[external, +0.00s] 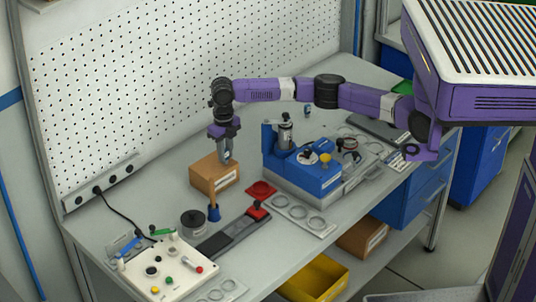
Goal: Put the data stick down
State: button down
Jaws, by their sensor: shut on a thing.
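My gripper (225,156) points down at the back left part of the grey workbench (173,205). It is in front of the upper part of a brown cardboard box (207,183) in this view. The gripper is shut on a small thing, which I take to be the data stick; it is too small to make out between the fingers. I cannot tell whether the gripper is over the box or beside it.
A blue fixture (318,180) stands right of the box. A red dish (261,190), a dark round pot (193,222), a wooden-handled tool (213,205) and a white control box (165,268) stand nearer the front. A white pegboard (150,85) closes the back.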

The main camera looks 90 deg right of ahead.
jog(key=shift+f, duration=0.15)
jog(key=c, duration=1.2)
grip_release()
notch_tip(320, 180, up, 12)
jog(key=b, duration=0.1)
